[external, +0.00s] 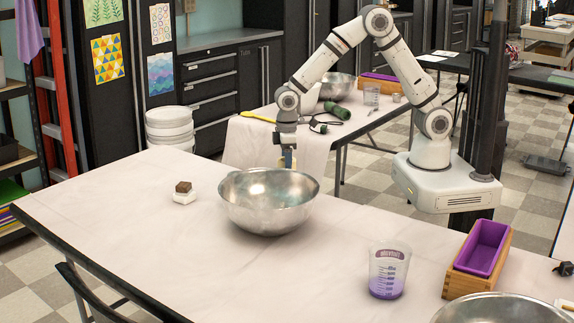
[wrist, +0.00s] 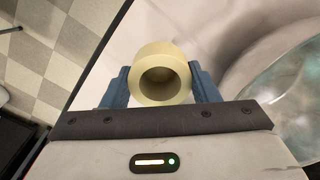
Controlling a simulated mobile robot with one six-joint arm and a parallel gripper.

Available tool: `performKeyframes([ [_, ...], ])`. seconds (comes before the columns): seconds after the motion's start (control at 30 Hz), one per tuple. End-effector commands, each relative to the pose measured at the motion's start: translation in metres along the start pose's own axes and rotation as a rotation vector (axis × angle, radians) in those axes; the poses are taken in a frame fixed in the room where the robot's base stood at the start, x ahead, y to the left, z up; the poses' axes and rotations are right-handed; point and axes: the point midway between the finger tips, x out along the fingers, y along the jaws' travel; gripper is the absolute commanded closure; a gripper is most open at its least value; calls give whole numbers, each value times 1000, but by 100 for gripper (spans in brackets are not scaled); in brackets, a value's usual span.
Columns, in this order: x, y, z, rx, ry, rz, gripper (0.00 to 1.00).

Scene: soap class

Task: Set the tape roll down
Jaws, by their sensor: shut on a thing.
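The tape roll (wrist: 152,57) is pale yellow with a round hole through its middle. It shows clearly in the wrist view, between the two blue fingers of my gripper (wrist: 160,85), which is shut on it. In the external view my gripper (external: 288,160) points down just behind the large metal bowl (external: 245,212), near the table's far edge. The bowl's rim hides part of what is below the gripper there. Whether the roll touches the table cannot be told.
The metal bowl also fills the right of the wrist view (wrist: 290,110). A small brown block on a white piece (external: 184,192) sits left of it. A measuring cup with purple liquid (external: 388,272) and a wooden box with purple liner (external: 480,255) stand right. The table's middle front (external: 220,275) is clear.

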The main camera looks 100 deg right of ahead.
Motion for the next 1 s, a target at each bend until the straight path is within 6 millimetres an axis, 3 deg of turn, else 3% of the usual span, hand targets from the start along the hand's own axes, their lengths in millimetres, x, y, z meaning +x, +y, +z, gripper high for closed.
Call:
performKeyframes([
  [0.3,-70,0,0,0,4,0,69],
  [0.57,-66,-56,-10,-106,0,0,69],
  [0.77,-66,-126,-14,-233,1,0,69],
  [1.0,-66,-251,5,-453,0,0,69],
])
